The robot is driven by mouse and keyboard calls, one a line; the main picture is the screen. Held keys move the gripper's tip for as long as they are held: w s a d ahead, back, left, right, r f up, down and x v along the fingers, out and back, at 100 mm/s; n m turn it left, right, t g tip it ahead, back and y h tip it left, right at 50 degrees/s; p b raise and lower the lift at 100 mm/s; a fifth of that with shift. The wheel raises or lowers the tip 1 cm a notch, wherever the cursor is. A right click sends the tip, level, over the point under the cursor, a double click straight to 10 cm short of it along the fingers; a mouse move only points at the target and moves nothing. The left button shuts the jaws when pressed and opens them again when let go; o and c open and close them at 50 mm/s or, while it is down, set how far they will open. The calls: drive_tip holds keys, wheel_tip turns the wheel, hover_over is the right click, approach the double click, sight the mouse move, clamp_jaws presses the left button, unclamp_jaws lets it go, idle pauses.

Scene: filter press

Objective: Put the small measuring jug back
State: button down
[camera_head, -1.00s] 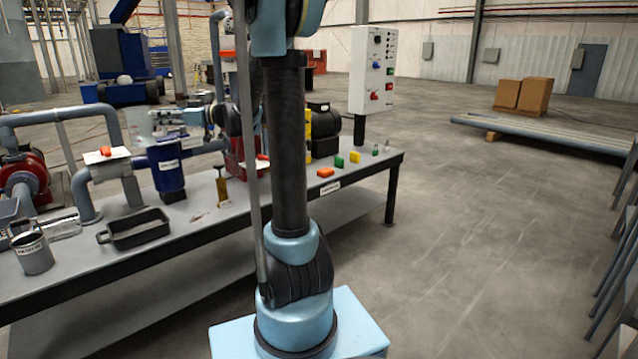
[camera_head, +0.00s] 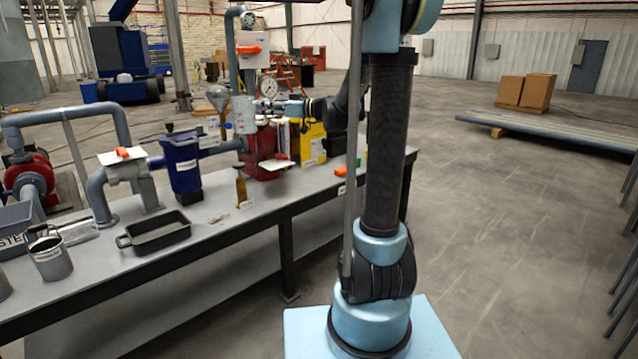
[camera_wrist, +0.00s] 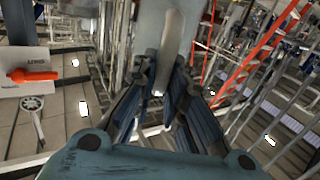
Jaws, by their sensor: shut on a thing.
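My gripper (camera_head: 268,120) is shut on a pale grey, marked vessel, which I take to be the small measuring jug (camera_head: 243,114). It is held above the far part of the bench, in front of the pipework. In the wrist view my fingers (camera_wrist: 170,88) close around a light upright strip like a handle, with the grey jug body (camera_wrist: 150,14) beyond it. The jug's base and contents cannot be made out.
A gauge (camera_head: 268,87) and a red-and-yellow machine (camera_head: 312,143) stand near the jug.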

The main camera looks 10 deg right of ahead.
drive_tip(key=shift+d, duration=0.15)
drive_tip(key=shift+w, duration=0.1)
drive_tip(key=w+d+f+m+t+h, duration=0.1)
drive_tip(key=w+d+f+t, duration=0.1)
drive_tip(key=w+d+f, duration=0.5)
drive_tip(key=w+d+f+m+t+h, duration=0.1)
drive_tip(key=w+d+f+m, duration=0.1)
drive_tip(key=w, duration=0.9)
drive_tip(key=w+d+f+m+t+h, duration=0.3)
drive_tip(key=w+d+f+t+h, duration=0.1)
drive_tip(key=w+d+f, duration=1.05)
drive_tip(key=shift+s+d+f, duration=0.1)
drive_tip(key=shift+s+f, duration=0.1)
drive_tip(key=shift+f, duration=1.85)
drive_tip(key=shift+s+a+f, duration=0.1)
drive_tip(key=shift+s+f, duration=0.05)
drive_tip(key=shift+f, duration=1.85)
drive_tip(key=shift+s+d+f, duration=0.1)
drive_tip(key=shift+s+f, duration=0.1)
drive_tip(key=shift+f, duration=1.85)
drive_tip(key=c, duration=1.7)
unclamp_jaws()
drive_tip(key=shift+o, duration=0.5)
